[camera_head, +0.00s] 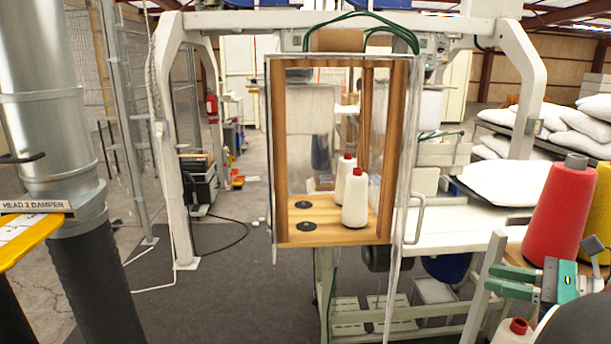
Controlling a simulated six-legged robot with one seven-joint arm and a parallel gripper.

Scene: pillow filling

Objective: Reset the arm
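My gripper (488,278) is at the lower right, in front of the white work table and the big thread cones. Its two teal fingers point left and stand apart, with nothing seen between them. Part of my arm behind it is cut off by the right edge of the picture. A wooden cabinet (280,150) with a clear front hangs in the middle, away from my gripper. In it stand two white bottles with red caps, one in front (355,203) and one behind (341,181). Two black discs (303,205) lie on its floor.
A red cone (562,215) and a yellow cone (599,215) stand close behind my gripper. White pillows (585,130) are stacked at the right. A metal duct (45,100) stands left. The dark floor mat (220,300) is mostly clear.

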